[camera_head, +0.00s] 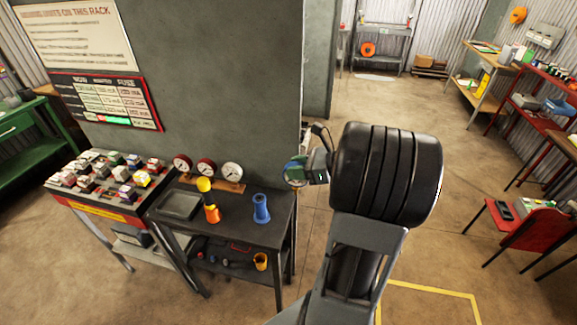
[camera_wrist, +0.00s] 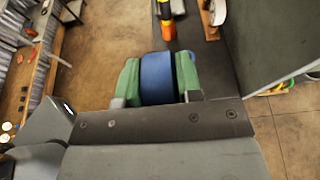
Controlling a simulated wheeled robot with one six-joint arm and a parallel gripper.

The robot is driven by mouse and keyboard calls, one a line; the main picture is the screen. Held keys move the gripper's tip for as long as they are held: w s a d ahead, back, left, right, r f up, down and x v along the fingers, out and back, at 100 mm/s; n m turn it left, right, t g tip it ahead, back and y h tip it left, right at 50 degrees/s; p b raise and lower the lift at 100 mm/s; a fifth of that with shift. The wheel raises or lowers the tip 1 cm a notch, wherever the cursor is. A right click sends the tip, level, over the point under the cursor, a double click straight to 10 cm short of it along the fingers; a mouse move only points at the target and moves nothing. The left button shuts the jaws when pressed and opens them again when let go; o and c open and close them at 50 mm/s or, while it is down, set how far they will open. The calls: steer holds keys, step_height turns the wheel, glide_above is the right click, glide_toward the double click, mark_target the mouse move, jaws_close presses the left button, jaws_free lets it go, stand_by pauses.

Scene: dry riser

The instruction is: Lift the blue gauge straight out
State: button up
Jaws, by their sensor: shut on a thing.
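My gripper (camera_wrist: 157,84), with green finger pads, is shut on the blue gauge (camera_wrist: 158,78), a rounded dark blue piece that shows between the pads in the wrist view. In the head view my gripper (camera_head: 296,172) is in the air near the right edge of the dark table (camera_head: 237,222). A blue upright holder (camera_head: 261,209) stands on that table, below and left of my gripper, apart from it in the picture. In the wrist view a brighter blue edge (camera_wrist: 188,72) shows past the held gauge. The pads hide the gauge's sides.
Three dial gauges (camera_head: 206,170) sit at the table's back, by the grey wall (camera_head: 225,80). A rack of small boxes (camera_head: 105,185) stands at left.

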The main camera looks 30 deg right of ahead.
steer(key=s+a, duration=0.2)
steer(key=s, duration=0.5)
steer(key=shift+s+a+r, duration=0.3)
steer(key=shift+s+a, duration=0.1)
stand_by(0.3)
stand_by(0.3)
